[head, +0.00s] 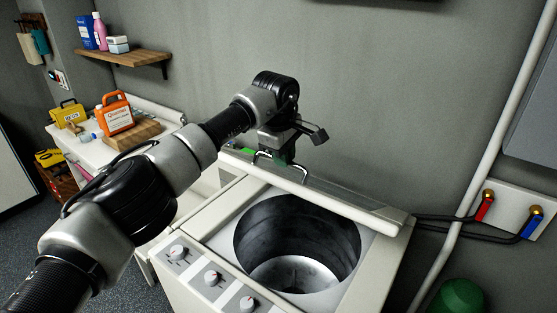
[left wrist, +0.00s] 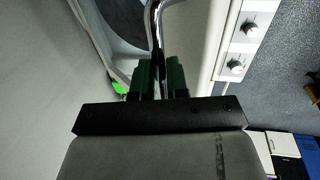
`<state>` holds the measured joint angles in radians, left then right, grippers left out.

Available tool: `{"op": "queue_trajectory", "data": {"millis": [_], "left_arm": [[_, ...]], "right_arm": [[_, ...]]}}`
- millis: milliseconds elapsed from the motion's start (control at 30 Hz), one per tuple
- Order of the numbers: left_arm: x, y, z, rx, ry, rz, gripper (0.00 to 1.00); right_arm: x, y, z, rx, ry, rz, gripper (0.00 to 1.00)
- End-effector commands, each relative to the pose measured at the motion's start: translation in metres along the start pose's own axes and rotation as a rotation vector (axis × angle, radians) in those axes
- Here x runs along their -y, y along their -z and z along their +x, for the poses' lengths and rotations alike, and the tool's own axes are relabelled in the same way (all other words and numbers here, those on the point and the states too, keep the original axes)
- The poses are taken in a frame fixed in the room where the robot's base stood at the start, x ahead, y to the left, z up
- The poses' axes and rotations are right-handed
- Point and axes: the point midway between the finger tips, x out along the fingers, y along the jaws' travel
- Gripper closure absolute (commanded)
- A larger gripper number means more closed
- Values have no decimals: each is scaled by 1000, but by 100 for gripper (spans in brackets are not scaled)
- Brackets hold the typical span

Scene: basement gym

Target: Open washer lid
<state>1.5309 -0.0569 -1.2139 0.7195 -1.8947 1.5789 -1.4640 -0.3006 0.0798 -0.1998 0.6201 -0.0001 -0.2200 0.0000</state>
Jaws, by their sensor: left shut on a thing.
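The white washer (head: 380,270) stands against the wall with its top opening uncovered, and I see its dark round drum (head: 300,245). Its lid (head: 345,203) is swung up at the back and shows nearly edge-on. My left gripper (head: 283,156) is at the lid's metal bar handle (head: 262,157). In the left wrist view the dark green fingers of the left gripper (left wrist: 160,80) are shut on the handle (left wrist: 154,30). The far side of the lid is hidden. My right gripper is not in view.
Control knobs (head: 212,278) line the washer's front. At left, a white counter (head: 68,140) holds an orange jug (head: 115,115) and a yellow box (head: 68,114). A wooden shelf (head: 130,57) is above. Hoses run to red and blue taps (head: 530,222) at right, above a green round object (head: 458,297).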

Motion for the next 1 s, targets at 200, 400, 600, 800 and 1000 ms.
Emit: {"op": "queue_trajectory", "data": {"millis": [200, 400, 600, 800, 1000], "left_arm": [[-2, -1, 3, 1, -3, -5, 100], [-2, -1, 3, 1, -3, -4, 100], [-2, -1, 2, 2, -2, -2, 60], [-2, 0, 1, 1, -2, -1, 60], [-2, 0, -1, 1, -2, 0, 60]], "right_arm": [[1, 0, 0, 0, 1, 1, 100], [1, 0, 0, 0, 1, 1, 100], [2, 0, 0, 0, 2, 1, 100], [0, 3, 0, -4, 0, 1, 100], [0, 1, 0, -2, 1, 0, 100]]}}
